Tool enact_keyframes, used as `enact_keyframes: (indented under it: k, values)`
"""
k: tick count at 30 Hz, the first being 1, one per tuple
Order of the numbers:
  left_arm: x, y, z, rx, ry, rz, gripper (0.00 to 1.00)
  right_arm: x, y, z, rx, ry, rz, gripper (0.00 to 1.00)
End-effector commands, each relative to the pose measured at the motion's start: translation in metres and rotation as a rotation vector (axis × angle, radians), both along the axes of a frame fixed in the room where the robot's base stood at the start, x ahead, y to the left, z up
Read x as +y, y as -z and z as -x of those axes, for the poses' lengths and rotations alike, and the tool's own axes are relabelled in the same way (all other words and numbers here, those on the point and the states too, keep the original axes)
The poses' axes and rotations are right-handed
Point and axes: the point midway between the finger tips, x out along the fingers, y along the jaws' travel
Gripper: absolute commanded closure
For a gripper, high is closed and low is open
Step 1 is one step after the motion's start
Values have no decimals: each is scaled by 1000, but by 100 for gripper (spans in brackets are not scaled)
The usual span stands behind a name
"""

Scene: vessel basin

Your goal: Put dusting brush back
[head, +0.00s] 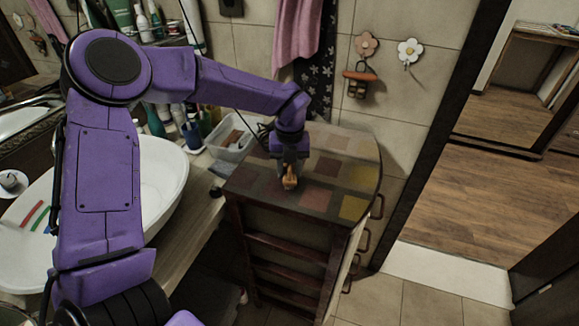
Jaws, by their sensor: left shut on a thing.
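My left gripper (290,172) points down over the patchwork top of the wooden cabinet (315,200). It is shut on a small orange-brown thing, which looks like the wooden part of the dusting brush (290,184). The fingers hide much of it, and I cannot tell whether it touches the cabinet top. My right gripper is not in view.
Flower-shaped hooks (410,50) are on the tiled wall, with an orange-handled item (360,76) hanging below one. A clear plastic bin (232,137) stands left of the cabinet. A white basin (160,190) is further left. The cabinet top's right part is clear.

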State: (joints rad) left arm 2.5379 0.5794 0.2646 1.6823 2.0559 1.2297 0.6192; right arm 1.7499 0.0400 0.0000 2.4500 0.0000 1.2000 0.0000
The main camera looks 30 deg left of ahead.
Motion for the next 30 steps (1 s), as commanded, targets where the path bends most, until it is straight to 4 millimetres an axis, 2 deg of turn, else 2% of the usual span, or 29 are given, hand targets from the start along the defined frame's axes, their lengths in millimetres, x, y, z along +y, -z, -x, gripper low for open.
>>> enact_keyframes:
  k: [12, 13, 15, 23, 26, 30]
  values:
    - [0, 11, 0, -1, 0, 1, 91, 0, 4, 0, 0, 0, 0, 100]
    - [0, 10, 0, -1, 0, 0, 56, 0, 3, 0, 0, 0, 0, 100]
    - [0, 10, 0, -1, 0, 0, 37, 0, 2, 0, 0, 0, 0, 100]
    - [0, 9, 0, -1, 0, 0, 37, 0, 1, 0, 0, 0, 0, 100]
    - [-1, 2, 0, -3, 0, 1, 37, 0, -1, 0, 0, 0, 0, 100]
    - [-1, -26, -1, -8, -1, 1, 37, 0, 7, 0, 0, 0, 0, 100]
